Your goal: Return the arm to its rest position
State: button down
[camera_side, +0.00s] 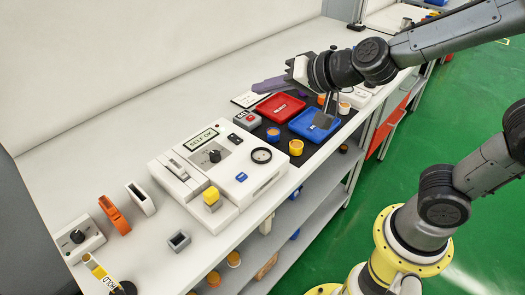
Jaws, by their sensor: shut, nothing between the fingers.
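My gripper (323,121) is at the end of my arm in the upper middle of the side view. It points down over the blue tray (334,128) and is shut, with nothing seen held in it. Its exact height above the tray is hard to tell. The red tray (269,105) lies to the left of the gripper. My arm reaches in from the right, above the far part of the bench, and hides part of what lies behind it.
A white tester (225,150) with a screen stands mid-bench. Yellow cups (296,147) stand near the trays. An orange holder (113,214), a white holder (140,199) and a knob box (78,238) are at near left. Shelves sit below; green floor (405,165) is clear.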

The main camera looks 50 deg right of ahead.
jog(key=s+d+r+n+g+y, duration=0.1)
jog(key=s+d+r+n, duration=0.15)
jog(key=s, duration=0.25)
jog(key=s+d+r+n, duration=0.1)
jog(key=s+n, duration=0.2)
jog(key=s, duration=0.2)
jog(key=s+d+f+n+g+h, duration=0.1)
jog(key=s+d+f+g, duration=0.1)
jog(key=s, duration=0.3)
jog(key=s+d+f+n+g+h, duration=0.1)
jog(key=s+d+f+g, duration=0.1)
jog(key=s+f, duration=0.3)
jog(key=shift+s+g, duration=0.25)
jog(key=shift+g, duration=0.45)
